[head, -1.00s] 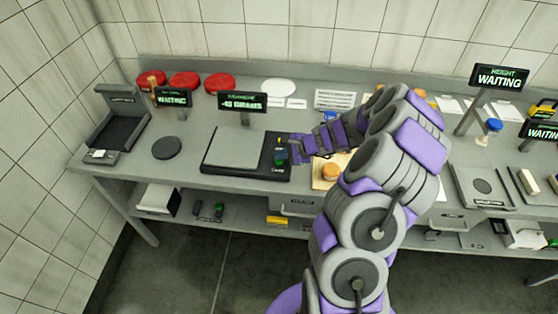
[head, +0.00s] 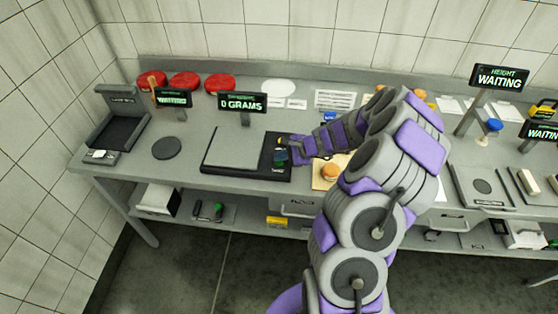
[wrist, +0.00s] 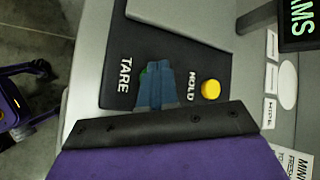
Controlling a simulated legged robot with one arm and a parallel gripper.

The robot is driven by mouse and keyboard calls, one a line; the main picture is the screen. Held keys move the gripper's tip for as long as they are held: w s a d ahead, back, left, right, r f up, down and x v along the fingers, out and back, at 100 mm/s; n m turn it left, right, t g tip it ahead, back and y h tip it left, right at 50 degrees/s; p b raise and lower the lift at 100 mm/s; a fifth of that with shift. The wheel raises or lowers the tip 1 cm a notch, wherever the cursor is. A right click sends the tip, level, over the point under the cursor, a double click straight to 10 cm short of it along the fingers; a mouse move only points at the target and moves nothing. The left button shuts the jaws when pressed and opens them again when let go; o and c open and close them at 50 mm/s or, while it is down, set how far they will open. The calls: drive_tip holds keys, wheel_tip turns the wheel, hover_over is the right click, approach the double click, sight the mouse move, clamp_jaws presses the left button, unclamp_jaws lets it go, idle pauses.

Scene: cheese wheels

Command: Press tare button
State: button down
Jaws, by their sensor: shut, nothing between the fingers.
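The scale (head: 230,150) sits on the bench with a bare grey plate and a black control panel on its right; the panel also shows in the wrist view (wrist: 118,92). Its display (head: 242,104) reads 0 GRAMS. My gripper (head: 281,156) is shut and empty, with its tips over the panel. In the wrist view my shut fingers (wrist: 154,86) cover most of the green tare button (wrist: 145,72), beside the word TARE. Whether they touch it I cannot tell. The yellow HOLD button (wrist: 210,89) is uncovered to the right of the fingers.
A wooden board (head: 323,180) with a small round cheese (head: 330,172) lies right of the panel, close to my arm. A dark disc (head: 167,148) lies left of the scale. Red wheels (head: 184,81) stand at the back left.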

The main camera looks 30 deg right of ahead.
sight(281, 162)
drive_tip(key=shift+r+p, duration=0.55)
drive_tip(key=shift+r, duration=0.2)
drive_tip(key=shift+r+p, duration=2)
drive_tip(key=shift+r, duration=0.5)
